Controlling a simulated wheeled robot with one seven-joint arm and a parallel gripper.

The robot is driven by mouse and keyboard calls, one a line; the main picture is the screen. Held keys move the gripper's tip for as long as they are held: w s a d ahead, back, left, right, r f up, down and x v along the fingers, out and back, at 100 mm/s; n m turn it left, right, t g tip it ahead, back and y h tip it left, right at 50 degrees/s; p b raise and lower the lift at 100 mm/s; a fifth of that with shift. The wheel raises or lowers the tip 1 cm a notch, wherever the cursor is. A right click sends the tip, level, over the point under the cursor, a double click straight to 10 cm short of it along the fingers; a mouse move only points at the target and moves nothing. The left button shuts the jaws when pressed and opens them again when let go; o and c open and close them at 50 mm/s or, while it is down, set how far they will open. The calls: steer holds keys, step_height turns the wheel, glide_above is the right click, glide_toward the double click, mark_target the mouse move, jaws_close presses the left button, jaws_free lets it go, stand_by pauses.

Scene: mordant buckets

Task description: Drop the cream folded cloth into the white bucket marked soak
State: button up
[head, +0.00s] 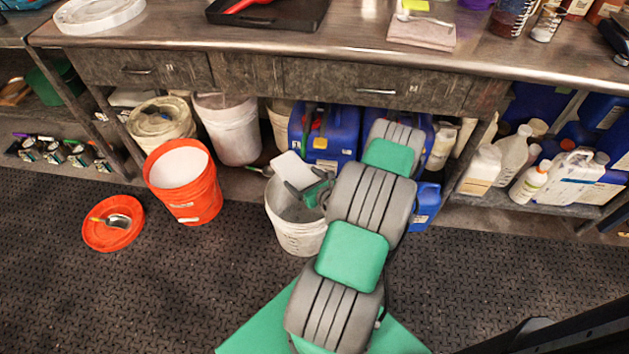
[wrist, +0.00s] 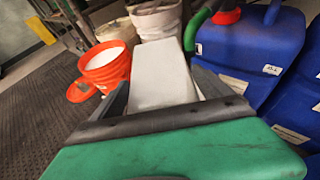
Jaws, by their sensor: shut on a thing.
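The cream folded cloth (head: 291,169) is a pale flat block held between the fingers of my gripper (head: 303,186). In the wrist view the cloth (wrist: 158,72) stands out from between the two fingers of my gripper (wrist: 163,100). A white bucket (head: 297,239) stands on the floor under the cloth and gripper, with its open mouth partly covered by them. The cloth is at or above its back rim; the exact height is hard to tell. No soak marking is readable on it, and I do not make out this bucket in the wrist view.
An orange bucket (head: 187,205) with white inside stands to the left. An orange lid (head: 103,236) with a scoop lies on the floor. Another white bucket (head: 230,133) and blue jugs (head: 325,127) stand behind, under the bench (head: 300,50). The floor in front is open.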

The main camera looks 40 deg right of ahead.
mark_target(315, 175)
steer(key=f, duration=0.1)
steer(key=s+d+f, duration=0.1)
steer(key=f, duration=0.1)
steer(key=s+d+f+b, duration=0.1)
steer(key=shift+f, duration=0.2)
steer(key=shift+n+y, duration=0.6)
steer(key=shift+y, duration=0.1)
steer(key=w+d+r, duration=0.2)
steer(key=d, duration=0.1)
steer(key=shift+d, duration=0.1)
step_height(315, 175, down, 6)
steer(key=b, duration=0.4)
steer(key=o, duration=1.1)
steer(key=shift+o, duration=0.2)
steer(key=shift+s, duration=0.1)
steer(key=p+v, duration=0.1)
steer(key=v, duration=0.6)
steer(key=shift+s+r+p, duration=0.25)
steer(key=shift+s+p, duration=0.05)
steer(key=shift+s, duration=0.05)
